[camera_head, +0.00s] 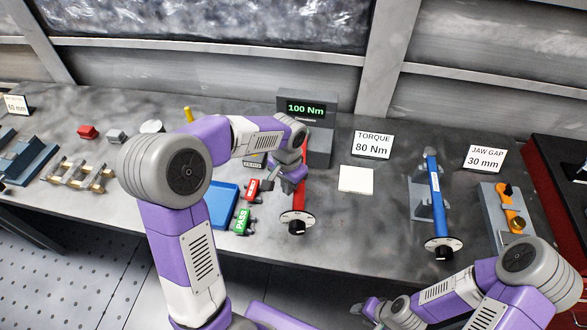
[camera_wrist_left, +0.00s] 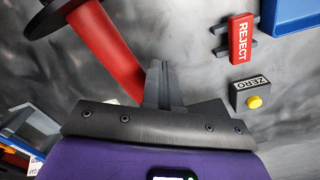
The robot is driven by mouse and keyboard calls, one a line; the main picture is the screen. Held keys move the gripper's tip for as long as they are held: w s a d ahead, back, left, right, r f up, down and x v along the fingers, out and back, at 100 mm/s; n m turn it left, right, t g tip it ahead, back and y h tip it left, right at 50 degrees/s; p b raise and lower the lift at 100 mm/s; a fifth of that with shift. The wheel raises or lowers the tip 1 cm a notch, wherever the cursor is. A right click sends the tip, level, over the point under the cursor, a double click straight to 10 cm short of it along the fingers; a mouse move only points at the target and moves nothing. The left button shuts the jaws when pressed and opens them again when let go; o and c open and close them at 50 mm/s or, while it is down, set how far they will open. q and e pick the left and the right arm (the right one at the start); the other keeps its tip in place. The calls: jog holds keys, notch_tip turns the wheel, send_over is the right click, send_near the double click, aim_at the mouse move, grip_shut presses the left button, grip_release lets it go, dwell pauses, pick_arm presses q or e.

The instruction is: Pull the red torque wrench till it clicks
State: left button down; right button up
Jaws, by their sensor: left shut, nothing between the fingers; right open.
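The red torque wrench (camera_head: 299,193) stands out toward me from the grey tester, whose display (camera_head: 306,109) reads 100 Nm. My right gripper (camera_head: 371,308) is open and empty at the bottom, in front of the bench.
REJECT (camera_head: 252,189) and PASS (camera_head: 241,221) blocks lie left of the wrench by a blue tray (camera_head: 224,203). A sign (camera_head: 372,145) reads TORQUE 80 Nm. A blue wrench (camera_head: 436,200) and an orange tool (camera_head: 511,210) are at the right. The bench between the wrenches is mostly clear.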

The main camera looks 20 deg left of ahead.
pick_arm(q)
jog(key=shift+s+a, duration=0.25)
jog(key=shift+a, duration=0.6)
jog(key=shift+s+a, duration=0.25)
jog(key=shift+a, duration=0.6)
notch_tip(320, 180, up, 9)
jog(key=p, duration=0.7)
jog(key=shift+p, duration=0.4)
